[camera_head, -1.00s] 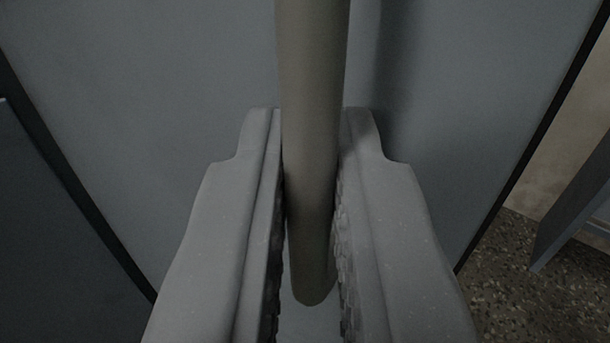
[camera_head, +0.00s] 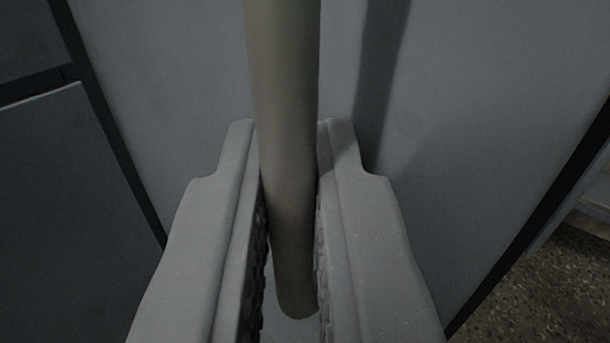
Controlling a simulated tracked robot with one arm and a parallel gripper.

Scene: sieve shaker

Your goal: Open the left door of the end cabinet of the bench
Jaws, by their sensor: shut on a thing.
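A grey-blue door panel (camera_head: 450,130) fills most of the view, with dark edges on its left and right sides. A pale round bar handle (camera_head: 284,90) runs down in front of it from the top of the picture and ends low between the fingers. My gripper (camera_head: 290,160) is shut on the handle, one finger on each side of it. The handle's upper end is out of view. Whether the door stands ajar cannot be told for certain.
A darker blue-grey panel (camera_head: 60,180) lies at the left beyond a dark gap, with another panel (camera_head: 25,40) above it. Speckled floor (camera_head: 530,300) shows at the lower right, with part of a grey object (camera_head: 595,195) above it.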

